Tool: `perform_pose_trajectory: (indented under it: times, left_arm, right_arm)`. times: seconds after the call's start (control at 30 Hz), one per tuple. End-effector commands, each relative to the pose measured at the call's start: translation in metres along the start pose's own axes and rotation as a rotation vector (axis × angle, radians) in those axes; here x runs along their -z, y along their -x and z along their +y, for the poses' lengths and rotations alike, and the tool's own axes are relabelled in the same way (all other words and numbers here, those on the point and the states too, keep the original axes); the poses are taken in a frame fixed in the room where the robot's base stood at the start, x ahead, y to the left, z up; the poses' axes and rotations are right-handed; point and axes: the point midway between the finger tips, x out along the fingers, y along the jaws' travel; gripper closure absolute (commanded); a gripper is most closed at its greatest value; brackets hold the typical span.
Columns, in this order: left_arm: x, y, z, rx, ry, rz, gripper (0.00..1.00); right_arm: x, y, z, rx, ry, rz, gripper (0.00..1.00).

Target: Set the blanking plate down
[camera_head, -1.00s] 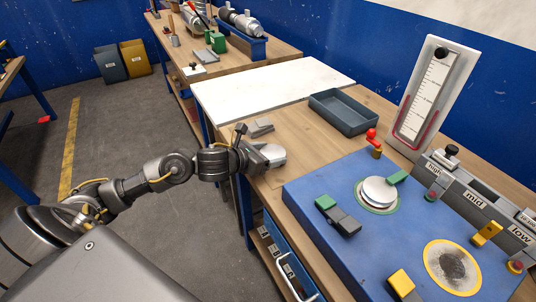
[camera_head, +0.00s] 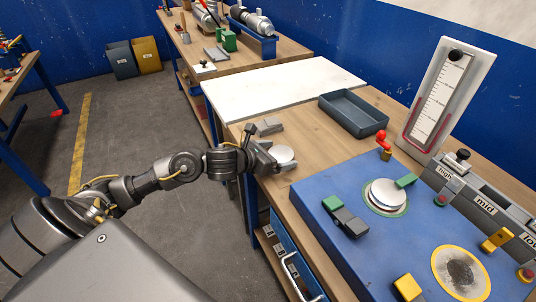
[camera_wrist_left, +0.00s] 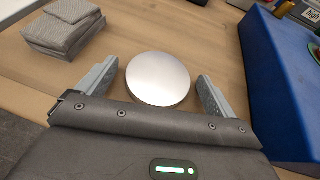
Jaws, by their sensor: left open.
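The blanking plate, a round silver disc (camera_head: 282,154), is at the left edge of the wooden bench, by my left gripper (camera_head: 277,158). In the left wrist view the disc (camera_wrist_left: 158,79) appears to lie flat on the wood. The left gripper (camera_wrist_left: 158,72) is open, with one finger on each side of the disc. A gap shows between the disc and each finger. A similar silver disc (camera_head: 387,193) sits on a round port in the blue panel. My right gripper is not in view.
A folded grey cloth (camera_wrist_left: 66,27) lies just beyond the left finger. The blue panel (camera_head: 330,260), with levers and a gauge board (camera_head: 446,95), stands to the right. A grey tray (camera_head: 353,116) and a white board (camera_head: 285,85) lie farther back. Bare wood shows between.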

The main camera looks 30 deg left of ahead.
Motion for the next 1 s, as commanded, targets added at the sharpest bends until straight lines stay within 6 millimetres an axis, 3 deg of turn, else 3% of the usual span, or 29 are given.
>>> perform_pose_trajectory:
  times: [0.17, 0.5, 0.7, 1.0]
  left_arm:
    - [0.001, 0.024, 0.001, -0.001, -0.004, 0.001, 0.07]
    - [0.003, 0.095, 0.0, -0.001, -0.005, 0.006, 0.07]
    - [0.001, 0.114, 0.001, -0.003, -0.001, 0.002, 0.07]
    - [-0.001, 0.121, -0.001, 0.001, 0.001, 0.0, 0.07]
  right_arm:
    - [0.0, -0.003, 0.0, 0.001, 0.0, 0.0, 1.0]
    - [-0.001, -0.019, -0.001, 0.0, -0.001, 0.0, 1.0]
    - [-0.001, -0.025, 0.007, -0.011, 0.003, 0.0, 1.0]
    - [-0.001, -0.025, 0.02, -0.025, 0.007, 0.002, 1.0]
